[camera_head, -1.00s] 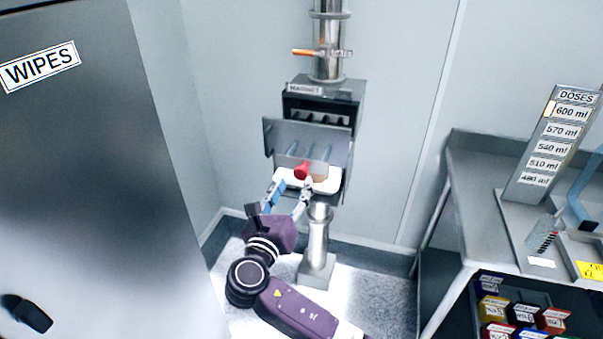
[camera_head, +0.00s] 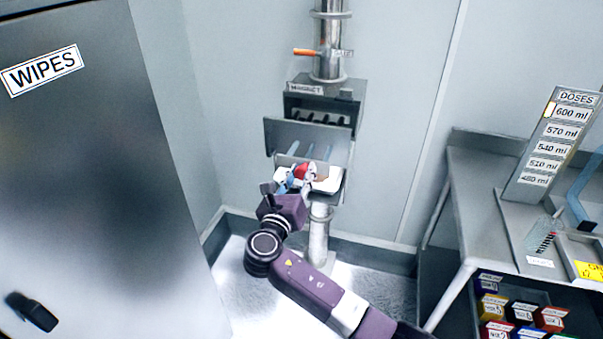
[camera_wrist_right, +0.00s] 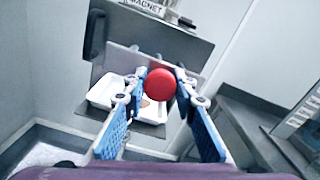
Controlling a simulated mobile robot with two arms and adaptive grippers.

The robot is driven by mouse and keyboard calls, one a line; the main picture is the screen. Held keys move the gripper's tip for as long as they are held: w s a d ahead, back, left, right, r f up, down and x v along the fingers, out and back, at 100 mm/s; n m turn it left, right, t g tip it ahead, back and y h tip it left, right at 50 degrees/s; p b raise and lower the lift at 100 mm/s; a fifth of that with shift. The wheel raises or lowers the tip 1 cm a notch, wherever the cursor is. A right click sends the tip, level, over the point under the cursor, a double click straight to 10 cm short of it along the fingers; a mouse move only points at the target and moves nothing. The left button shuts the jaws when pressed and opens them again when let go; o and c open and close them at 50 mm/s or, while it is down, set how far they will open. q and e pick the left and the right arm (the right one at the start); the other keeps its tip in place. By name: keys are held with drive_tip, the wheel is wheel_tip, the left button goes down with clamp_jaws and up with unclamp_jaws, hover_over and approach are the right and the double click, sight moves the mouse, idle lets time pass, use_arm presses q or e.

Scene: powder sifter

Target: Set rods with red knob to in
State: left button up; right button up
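The red knob (camera_head: 303,169) shows in front of the grey front plate (camera_head: 322,136) of the magnet unit. This plate stands out below and in front of the unit's open housing (camera_head: 345,96). Several dark rods (camera_head: 324,119) show in the gap between housing and plate. In the right wrist view the round red knob (camera_wrist_right: 160,84) lies between the fingertips of my right gripper (camera_wrist_right: 161,80). The fingers are spread on both sides of it, and I see no clear grip. My right gripper also shows in the head view (camera_head: 298,180). My left gripper is out of view.
A white tray (camera_head: 327,187) sits below the plate, close to my right fingers. A metal pipe (camera_head: 318,235) stands beneath it. A grey cabinet (camera_head: 90,170) is at left; a steel table (camera_head: 472,200) is at right.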

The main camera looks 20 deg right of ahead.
sight(315, 145)
clamp_jaws()
drive_tip(key=b+x, duration=0.1)
drive_tip(key=x, duration=0.8)
drive_tip(key=shift+w+d, duration=0.15)
drive_tip(key=shift+w, duration=0.05)
drive_tip(key=o, duration=0.8)
unclamp_jaws()
drive_tip(key=v, duration=1.2)
